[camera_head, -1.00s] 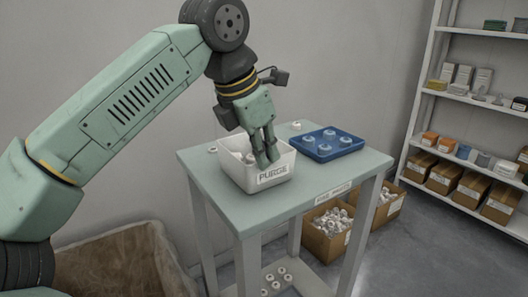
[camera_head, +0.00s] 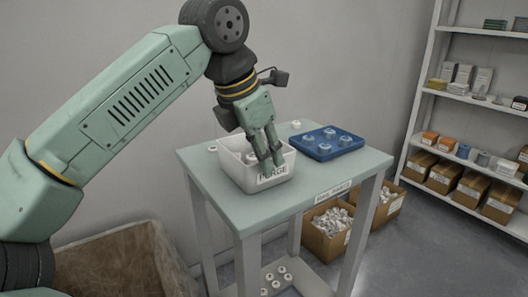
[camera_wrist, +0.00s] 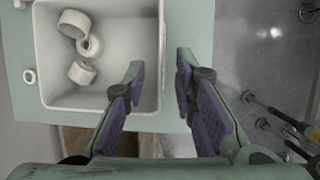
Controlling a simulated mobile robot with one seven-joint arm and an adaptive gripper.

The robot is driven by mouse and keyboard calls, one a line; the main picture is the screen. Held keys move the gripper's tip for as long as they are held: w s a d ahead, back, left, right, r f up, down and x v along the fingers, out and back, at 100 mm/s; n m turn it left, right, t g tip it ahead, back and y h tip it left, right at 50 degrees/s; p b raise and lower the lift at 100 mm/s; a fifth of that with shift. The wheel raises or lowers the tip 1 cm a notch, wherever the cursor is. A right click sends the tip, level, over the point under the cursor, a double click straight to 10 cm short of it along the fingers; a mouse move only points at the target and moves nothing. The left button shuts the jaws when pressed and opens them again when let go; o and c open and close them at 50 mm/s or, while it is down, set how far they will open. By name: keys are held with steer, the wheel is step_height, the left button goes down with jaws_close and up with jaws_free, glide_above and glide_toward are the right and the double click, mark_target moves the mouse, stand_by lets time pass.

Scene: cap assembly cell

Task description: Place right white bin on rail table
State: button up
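The white bin (camera_head: 238,172), with a PURGE label on its front wall, stands upright on the green-topped table (camera_head: 228,214). Several white caps lie in it, and they show clearly in the wrist view (camera_wrist: 82,72). My gripper (camera_head: 271,164) points down at the bin's front wall, and one finger covers part of the label. In the wrist view the fingers (camera_wrist: 160,64) are apart, one over the bin's inside and one beyond its wall, with the rim between them. Whether either finger touches the wall cannot be told.
A blue tray (camera_head: 352,146) with several white caps sits on the table to the right of the bin. Loose caps (camera_head: 296,124) lie on the tabletop. Cardboard boxes (camera_head: 322,243) stand under and beside the table, and a stocked shelf (camera_head: 447,92) is at the right.

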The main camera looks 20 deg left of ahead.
steer(key=shift+r+p, duration=0.3)
steer(key=shift+r, duration=0.15)
steer(key=p+v, duration=0.8)
steer(key=v, duration=0.3)
steer(key=shift+s+r, duration=0.2)
